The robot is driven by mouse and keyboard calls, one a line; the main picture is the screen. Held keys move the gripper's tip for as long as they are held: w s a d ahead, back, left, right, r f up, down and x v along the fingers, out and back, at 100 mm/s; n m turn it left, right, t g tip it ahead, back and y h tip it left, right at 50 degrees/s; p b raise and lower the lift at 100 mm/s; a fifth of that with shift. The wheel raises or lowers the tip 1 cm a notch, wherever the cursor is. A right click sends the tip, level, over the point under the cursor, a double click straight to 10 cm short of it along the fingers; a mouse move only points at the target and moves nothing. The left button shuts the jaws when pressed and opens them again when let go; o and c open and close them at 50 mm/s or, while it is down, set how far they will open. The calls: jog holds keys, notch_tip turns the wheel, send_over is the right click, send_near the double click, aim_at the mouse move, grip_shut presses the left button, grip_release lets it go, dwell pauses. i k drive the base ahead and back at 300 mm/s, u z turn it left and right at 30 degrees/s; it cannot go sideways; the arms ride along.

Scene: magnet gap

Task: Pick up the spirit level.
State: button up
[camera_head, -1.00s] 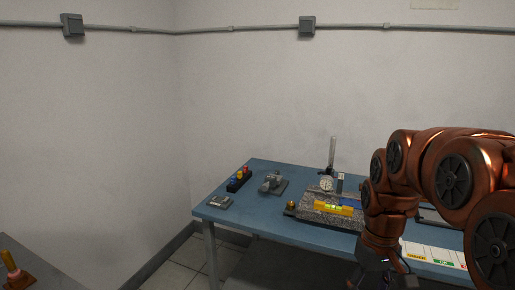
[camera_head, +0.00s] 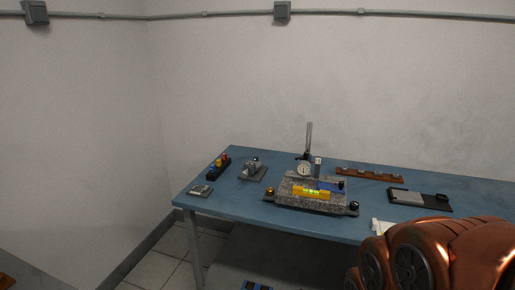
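The yellow spirit level (camera_head: 311,193), with a pale green vial, lies along the front of a grey speckled granite block (camera_head: 285,186) on the blue table. It looks level and uncovered. My gripper is out of the picture. Only my copper-coloured arm links show at the lower right, well apart from the level.
The blue table (camera_head: 238,205) holds a dial gauge on a stand (camera_head: 304,168) behind the level. A grey vise-like fixture (camera_head: 253,171) and a rack with coloured knobs (camera_head: 218,166) stand left. A wooden rack (camera_head: 370,174) and a black tray (camera_head: 420,200) are right.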

aim_at(323, 194)
jog(key=z, duration=0.45)
jog(key=k, duration=0.6)
jog(key=z, duration=0.65)
jog(key=i, duration=0.85)
jog(key=u, duration=1.05)
jog(key=i, duration=0.65)
jog(key=u, duration=0.65)
